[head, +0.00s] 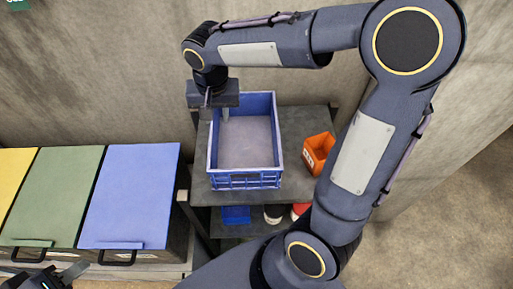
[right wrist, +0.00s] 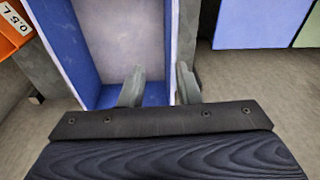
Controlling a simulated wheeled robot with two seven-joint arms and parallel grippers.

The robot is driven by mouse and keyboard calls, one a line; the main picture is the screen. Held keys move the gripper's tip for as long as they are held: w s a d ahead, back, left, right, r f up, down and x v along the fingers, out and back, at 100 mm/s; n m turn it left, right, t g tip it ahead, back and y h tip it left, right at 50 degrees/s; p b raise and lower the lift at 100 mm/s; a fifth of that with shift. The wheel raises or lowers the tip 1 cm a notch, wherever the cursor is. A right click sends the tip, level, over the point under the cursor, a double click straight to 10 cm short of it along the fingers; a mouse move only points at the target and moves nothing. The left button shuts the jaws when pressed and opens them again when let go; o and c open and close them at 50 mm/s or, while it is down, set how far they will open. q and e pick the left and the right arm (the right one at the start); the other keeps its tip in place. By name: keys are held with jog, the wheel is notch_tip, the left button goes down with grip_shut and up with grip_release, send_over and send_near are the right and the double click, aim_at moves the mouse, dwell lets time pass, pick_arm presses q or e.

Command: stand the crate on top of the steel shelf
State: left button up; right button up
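The blue crate (head: 245,181) stands upright and empty on the top board of the steel shelf (head: 296,183). It looks level, with its base on the board. My right gripper (head: 216,108) is at the crate's left wall near the back corner. In the right wrist view its two fingers (right wrist: 160,80) are spread on either side of the crate's wall (right wrist: 171,50), with a gap showing between the inner finger and the wall. My left gripper (head: 52,277) is at the bottom left corner, partly cut off, away from the crate.
An orange bin (head: 319,150) stands on the shelf top right of the crate. A blue container (head: 236,215) and red and white items sit on the lower board. Yellow, green and blue lidded bins (head: 130,195) stand to the left. A wall is behind.

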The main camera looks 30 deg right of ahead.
jog(key=s+d+r+n+t+y, duration=0.1)
jog(key=s+n+t+y, duration=0.3)
jog(key=s, duration=1.5)
jog(key=shift+d+r, duration=0.2)
jog(key=shift+d, duration=0.35)
jog(key=shift+s, duration=0.1)
